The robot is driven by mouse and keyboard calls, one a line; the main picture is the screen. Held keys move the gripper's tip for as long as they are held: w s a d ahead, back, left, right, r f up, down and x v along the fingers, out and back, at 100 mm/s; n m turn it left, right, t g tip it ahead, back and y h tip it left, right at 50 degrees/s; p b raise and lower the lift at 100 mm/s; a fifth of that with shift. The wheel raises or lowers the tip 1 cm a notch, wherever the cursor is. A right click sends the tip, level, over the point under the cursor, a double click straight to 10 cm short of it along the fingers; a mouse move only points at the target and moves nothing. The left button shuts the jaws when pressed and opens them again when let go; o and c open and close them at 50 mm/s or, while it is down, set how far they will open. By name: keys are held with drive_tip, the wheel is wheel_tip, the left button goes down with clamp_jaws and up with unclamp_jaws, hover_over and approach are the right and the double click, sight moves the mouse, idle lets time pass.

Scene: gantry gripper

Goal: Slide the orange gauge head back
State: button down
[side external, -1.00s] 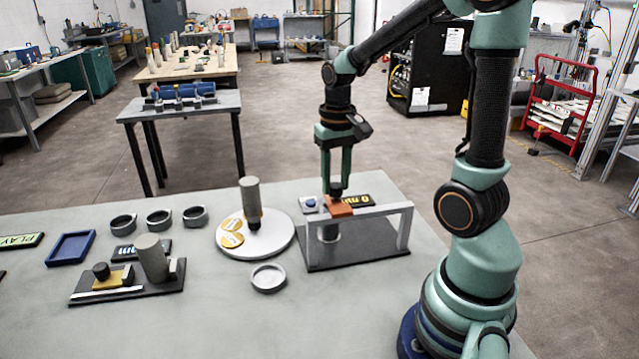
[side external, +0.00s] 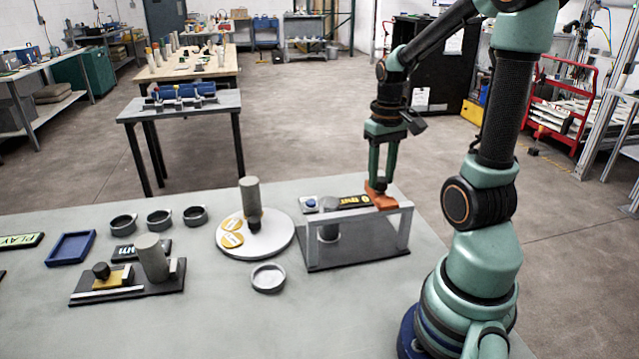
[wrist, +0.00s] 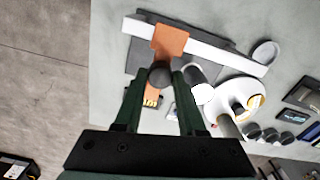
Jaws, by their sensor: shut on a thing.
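The orange gauge head (side external: 382,199) sits on the white rail (side external: 355,213) of the gantry, near the rail's right end. In the wrist view the orange gauge head (wrist: 171,40) straddles the white rail, with its dark round knob toward my fingers. My gripper (side external: 377,186) is above the gauge head, shut on its knob; the fingers (wrist: 160,80) show on both sides of the knob in the wrist view. A grey cylinder (side external: 328,228) stands on the dark gantry base (side external: 345,253), left of the gauge head and partly behind the rail.
Rings, a blue tray (side external: 72,247) and another fixture lie farther left.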

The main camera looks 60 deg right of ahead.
sight(382, 179)
drive_tip(key=c, duration=0.5)
unclamp_jaws()
drive_tip(key=shift+s+d, duration=0.1)
drive_tip(key=shift+d, duration=0.05)
drive_tip(key=shift+r, duration=0.1)
wheel_tip(382, 179, up, 12)
idle(0.5)
drive_tip(key=w+a+f+n+t, duration=0.1)
drive_tip(key=w+a+n+t, duration=0.1)
drive_tip(key=a, duration=0.8)
drive_tip(key=w+a+f+n+t, duration=0.2)
drive_tip(key=w+a+n+t, duration=0.1)
drive_tip(key=a, duration=0.7)
drive_tip(key=shift+w+a+f+n+t, duration=0.3)
drive_tip(key=shift+w+a+n, duration=0.1)
drive_tip(key=shift+n, duration=0.4)
